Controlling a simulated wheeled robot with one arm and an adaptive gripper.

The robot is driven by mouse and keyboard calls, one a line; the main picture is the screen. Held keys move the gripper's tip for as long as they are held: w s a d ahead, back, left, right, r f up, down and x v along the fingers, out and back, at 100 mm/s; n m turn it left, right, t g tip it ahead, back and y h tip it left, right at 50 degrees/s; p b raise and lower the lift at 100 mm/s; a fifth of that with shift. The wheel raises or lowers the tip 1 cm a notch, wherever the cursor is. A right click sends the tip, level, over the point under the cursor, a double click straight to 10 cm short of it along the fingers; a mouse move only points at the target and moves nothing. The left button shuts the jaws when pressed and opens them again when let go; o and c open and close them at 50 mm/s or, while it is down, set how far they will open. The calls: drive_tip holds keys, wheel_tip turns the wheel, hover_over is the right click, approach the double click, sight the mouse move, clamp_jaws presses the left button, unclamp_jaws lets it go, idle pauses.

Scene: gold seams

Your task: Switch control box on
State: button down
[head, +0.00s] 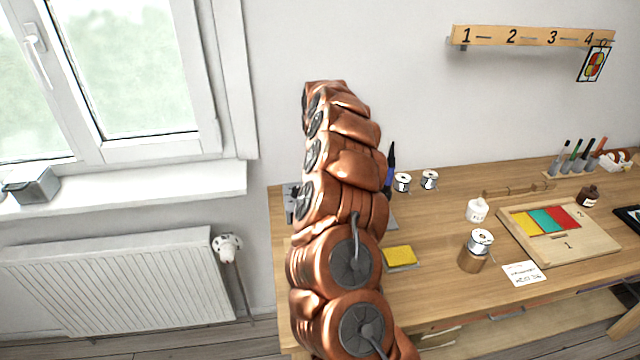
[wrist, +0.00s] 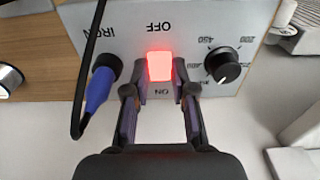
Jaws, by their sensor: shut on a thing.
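The control box (wrist: 205,25) fills the top of the wrist view, its grey panel marked IRON, OFF and ON, upside down. Its rocker switch (wrist: 159,66) glows red between the two marks. My gripper (wrist: 157,92) is at the panel with one finger on each side of the switch, shut on it. Exact fingertip contact is hard to see. A black dial knob (wrist: 223,65) is to the right of the fingers, and a blue plug (wrist: 99,90) with a black cable is to the left. In the head view my arm hides the gripper and most of the box.
The wooden bench (head: 440,215) holds a yellow sponge (head: 399,256), solder spools (head: 402,182), a white bottle (head: 477,210) and a board with coloured pieces (head: 590,240). A numbered rack (head: 530,36) hangs on the wall. A radiator (head: 110,280) is under the window at left.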

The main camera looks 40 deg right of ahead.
drive_tip(key=shift+s+d+f, duration=0.1)
drive_tip(key=shift+d, duration=0.1)
idle(0.3)
drive_tip(key=c, duration=1.2)
unclamp_jaws()
drive_tip(key=shift+o, duration=1.2)
drive_tip(key=shift+a, duration=0.15)
wheel_tip(320, 180, up, 12)
drive_tip(key=shift+a, duration=0.1)
